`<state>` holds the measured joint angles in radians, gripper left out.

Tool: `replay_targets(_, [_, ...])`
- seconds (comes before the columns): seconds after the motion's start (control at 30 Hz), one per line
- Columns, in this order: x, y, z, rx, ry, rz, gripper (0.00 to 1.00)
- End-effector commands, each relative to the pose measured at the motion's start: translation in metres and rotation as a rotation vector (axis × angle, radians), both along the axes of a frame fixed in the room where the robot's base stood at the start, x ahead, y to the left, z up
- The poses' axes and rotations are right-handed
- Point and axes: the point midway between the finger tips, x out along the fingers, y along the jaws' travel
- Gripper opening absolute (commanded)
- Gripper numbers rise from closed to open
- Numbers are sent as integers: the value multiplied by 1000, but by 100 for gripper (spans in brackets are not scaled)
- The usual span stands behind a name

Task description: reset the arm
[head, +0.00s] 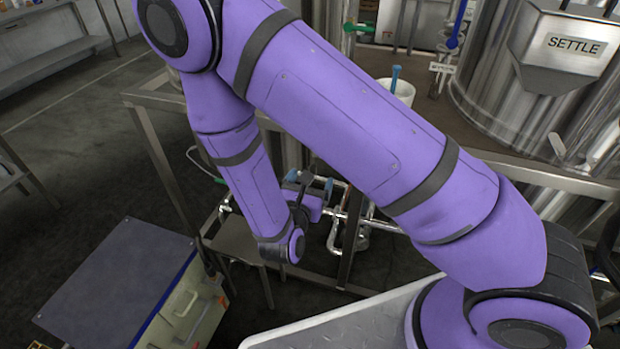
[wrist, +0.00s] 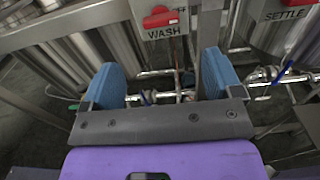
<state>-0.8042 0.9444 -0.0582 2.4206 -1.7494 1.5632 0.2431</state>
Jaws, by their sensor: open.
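My purple arm fills the middle of the head view, bent from the lower right up and then down toward the pipes. My gripper (wrist: 164,82) shows in the wrist view with two blue finger pads apart and nothing between them. Beyond the pads are steel pipes and a metal frame.
A steel tank marked SETTLE (head: 575,45) stands at the upper right. A white bucket (head: 396,92) sits on the platform behind my arm. A grey-lidded case (head: 118,275) is at the lower left. Open floor lies left.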

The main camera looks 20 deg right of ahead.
Motion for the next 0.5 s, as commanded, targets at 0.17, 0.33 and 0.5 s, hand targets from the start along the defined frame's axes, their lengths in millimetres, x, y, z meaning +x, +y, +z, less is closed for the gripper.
replay_targets(0.17, [0,0,0,0,0,0,85])
replay_targets(0.33, [2,-8,13,26,-18,-52,85])
replay_targets(0.5, [2,-36,53,118,-70,-233,85])
